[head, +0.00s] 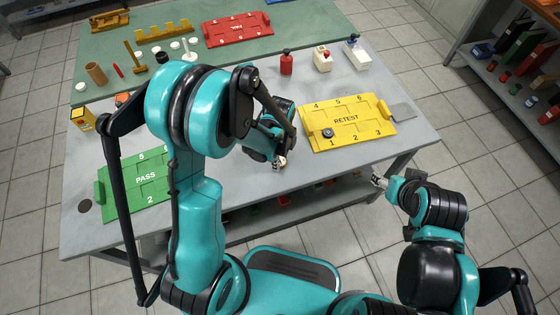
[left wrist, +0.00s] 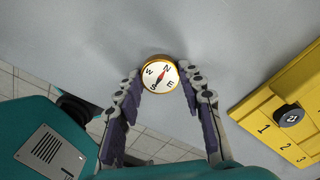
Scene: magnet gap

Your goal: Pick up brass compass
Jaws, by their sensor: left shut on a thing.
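The brass compass (left wrist: 160,75) has a gold rim, a white face with N, E, S and W, and a red needle. It sits between the fingertips of my left gripper (left wrist: 163,80), which is shut on it.
The yellow RETEST tray (head: 370,131) holds a dark round piece marked 21 (left wrist: 290,115) by slot 1. A green PASS tray (head: 118,200) lies at left, a red FAIL tray (head: 268,32) at the back. A red bottle (head: 286,64) stands behind. Bare table surrounds the left gripper.

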